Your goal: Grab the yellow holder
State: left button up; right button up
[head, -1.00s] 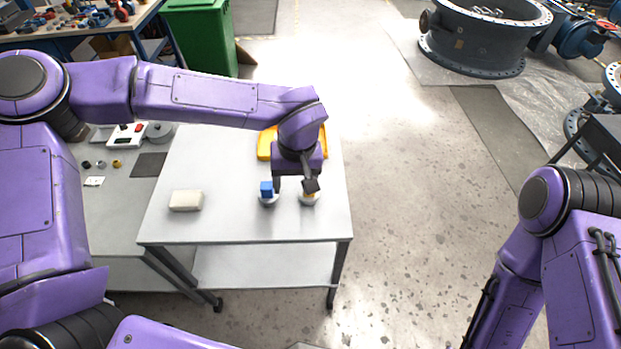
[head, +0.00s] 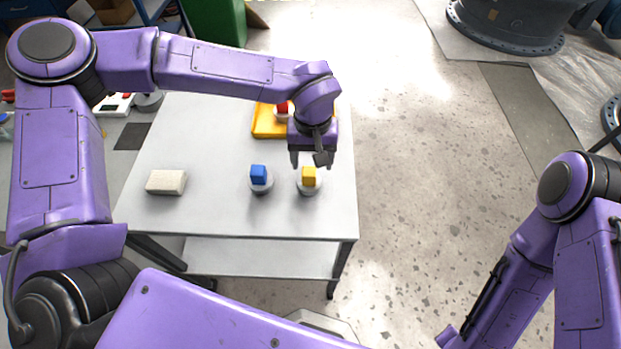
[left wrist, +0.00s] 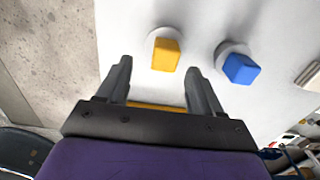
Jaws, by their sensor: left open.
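The yellow holder (head: 309,176) is a yellow block on a round pale base, near the right edge of the table. It also shows in the left wrist view (left wrist: 166,54), ahead of the fingers and between their lines. My left gripper (head: 309,162) is open and empty, just behind the yellow holder in the head view and apart from it. Its two fingers also show in the left wrist view (left wrist: 158,78). A blue holder (head: 259,175) of like shape stands to the left of the yellow one and shows in the left wrist view (left wrist: 240,68). My right gripper is out of view.
The grey table (head: 215,215) is mostly bare in front. A whitish block (head: 166,182) lies at its left. A yellow tray (head: 265,124) with a red-topped holder (head: 282,110) sits behind, beside my left wrist. A green bin (head: 217,22) stands beyond the table.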

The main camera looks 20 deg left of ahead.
aim_at(309, 171)
pick_arm(q)
jog(key=f, duration=0.1)
jog(key=f+p, duration=0.1)
jog(key=f, duration=0.2)
jog(key=shift+s+a+f+p, duration=0.3)
jog(key=shift+f, duration=0.1)
jog(key=shift+w+f, duration=0.2)
jog(key=shift+f, duration=0.25)
jog(key=shift+r, duration=0.1)
grip_shut()
